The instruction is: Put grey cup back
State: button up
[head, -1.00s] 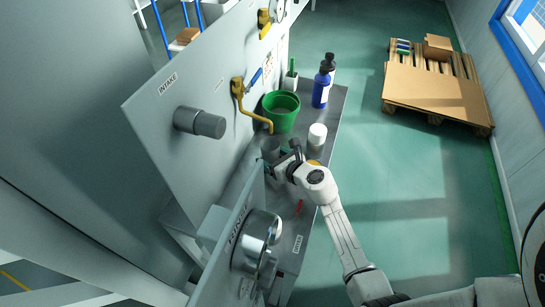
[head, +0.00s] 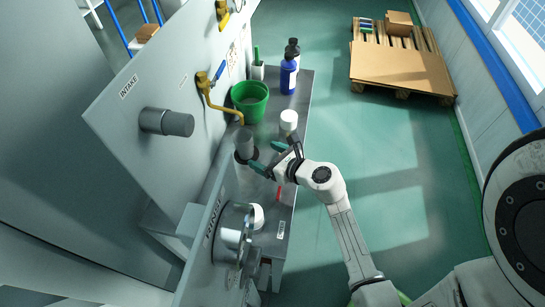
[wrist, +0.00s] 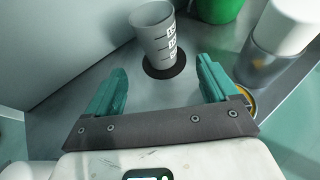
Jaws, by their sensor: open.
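The grey cup (head: 244,143) stands upright on a dark round spot (head: 246,158) on the grey bench, close to the panel. In the wrist view the cup (wrist: 153,32), with white markings on its side, stands on the dark disc (wrist: 165,70), just beyond my fingertips. My gripper (head: 268,157) is open and empty, to the right of the cup in the head view and apart from it. Its two teal fingers (wrist: 160,75) are spread wide in the wrist view, with bare bench between them.
A yellow spout (head: 222,108) hangs from the panel above the cup area. A green bucket (head: 250,101), a white-capped jar (head: 288,122) and a blue bottle (head: 288,76) stand farther along the bench. A red item (head: 279,194) lies nearby.

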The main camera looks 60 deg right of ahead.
jog(key=shift+v, duration=1)
jog(key=shift+s+r, duration=0.1)
jog(key=shift+r, duration=0.15)
jog(key=s+d+r+m+g+h, duration=0.1)
jog(key=s+d+r+m+h, duration=0.35)
jog(key=m, duration=0.65)
jog(key=s+d+r+m+g+h, duration=0.1)
jog(key=d+r+m+h, duration=0.3)
jog(key=r+m, duration=0.55)
jog(key=s+a+f+m+g+y, duration=0.4)
jog(key=a+f+m+g, duration=0.25)
jog(key=f+m, duration=0.55)
jog(key=s+a+f+m+g+y, duration=0.1)
jog(key=s+a+f+g+y, duration=0.1)
jog(key=a, duration=0.5)
jog(key=s+a+f+g+y, duration=0.1)
jog(key=s+a+f+y, duration=0.2)
jog(key=a, duration=0.5)
jog(key=shift+s+m+g+y, duration=0.35)
jog(key=shift+s+y, duration=0.2)
jog(key=shift+y, duration=0.5)
